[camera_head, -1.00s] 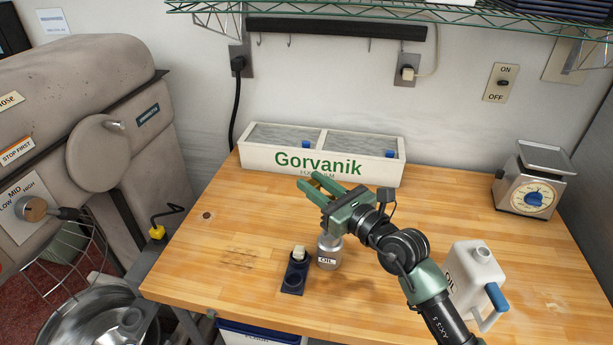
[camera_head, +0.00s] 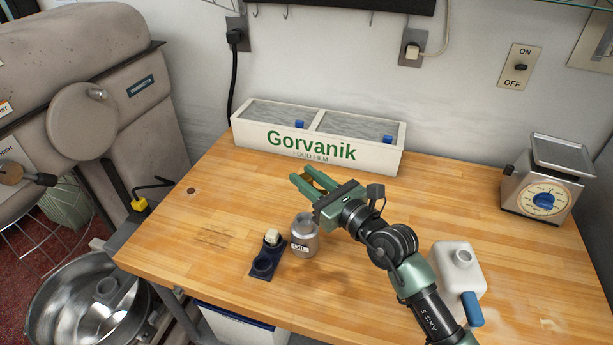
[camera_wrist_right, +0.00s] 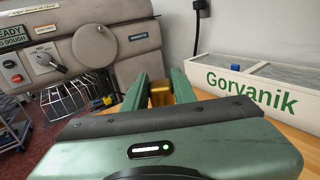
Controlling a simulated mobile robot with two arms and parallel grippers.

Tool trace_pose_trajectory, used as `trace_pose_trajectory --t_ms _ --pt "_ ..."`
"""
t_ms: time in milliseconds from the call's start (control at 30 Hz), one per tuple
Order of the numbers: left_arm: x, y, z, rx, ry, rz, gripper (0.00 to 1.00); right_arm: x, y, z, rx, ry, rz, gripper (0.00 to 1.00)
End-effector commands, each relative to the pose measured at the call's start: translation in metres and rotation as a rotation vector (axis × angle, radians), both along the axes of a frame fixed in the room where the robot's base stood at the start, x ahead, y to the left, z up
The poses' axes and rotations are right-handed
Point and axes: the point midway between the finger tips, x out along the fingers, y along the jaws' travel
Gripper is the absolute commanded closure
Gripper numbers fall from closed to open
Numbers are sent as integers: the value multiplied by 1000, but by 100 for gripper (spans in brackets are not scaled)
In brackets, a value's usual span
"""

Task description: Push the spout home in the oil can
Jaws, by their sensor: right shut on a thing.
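The small silver oil can (camera_head: 303,241), labelled OIL, stands upright on the wooden table, left of my right wrist. My right gripper (camera_head: 302,176) is raised beyond and above it, fingers pointing to the far left. It is shut on a brass-coloured piece, probably the spout (camera_wrist_right: 161,93), which shows between the fingers in the wrist view. Most of that piece is hidden by the gripper body. The spout is apart from the can. My left gripper is not in view.
A dark blue two-hole holder (camera_head: 262,265) with a pale piece in its far hole stands left of the can. A white jug (camera_head: 457,262) with a blue handle, a scale (camera_head: 545,185) and a Gorvanik film box (camera_head: 375,157) surround the work area. The table's left part is clear.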

Motion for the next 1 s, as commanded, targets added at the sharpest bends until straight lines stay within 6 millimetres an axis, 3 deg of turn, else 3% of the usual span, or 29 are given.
trace_pose_trajectory --t_ms 233,600,1000 --pt "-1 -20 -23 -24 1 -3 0 0 0 -29 0 0 0 100" --pt "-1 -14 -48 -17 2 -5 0 0 0 -64 -1 0 0 100" --pt "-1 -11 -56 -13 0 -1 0 0 0 -77 -1 -1 0 100"
